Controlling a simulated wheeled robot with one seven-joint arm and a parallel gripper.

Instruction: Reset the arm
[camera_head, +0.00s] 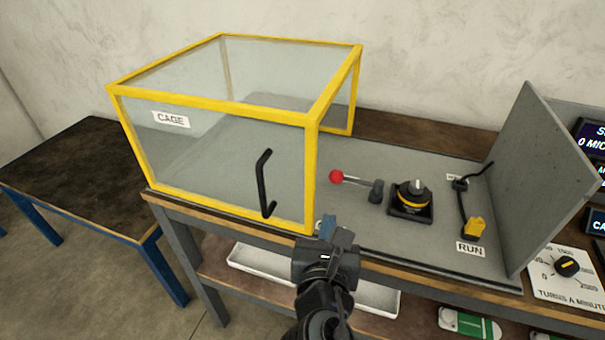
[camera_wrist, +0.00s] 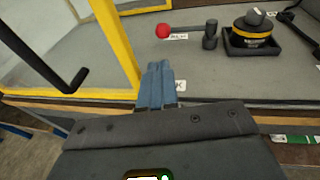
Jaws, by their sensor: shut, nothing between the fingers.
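My gripper (camera_head: 327,228) is in front of the bench's front edge, near the lower right corner of the cage. Its blue fingers are together and empty, and they also show in the wrist view (camera_wrist: 158,82). The fingers appear to cover part of a label on the bench panel. The yellow-framed cage (camera_head: 215,107) with clear walls stands on the left of the bench, and its black handle (camera_head: 263,183) is to the left of my gripper. A lever with a red knob (camera_head: 336,176) lies just beyond my gripper, apart from it.
A black and yellow rotary part (camera_head: 411,197) sits right of the lever. A yellow switch (camera_head: 473,229) stands above a RUN label. A grey upright panel (camera_head: 539,180) closes the right side. A dial (camera_head: 567,267) is at the far right. White trays (camera_head: 262,262) lie on the lower shelf.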

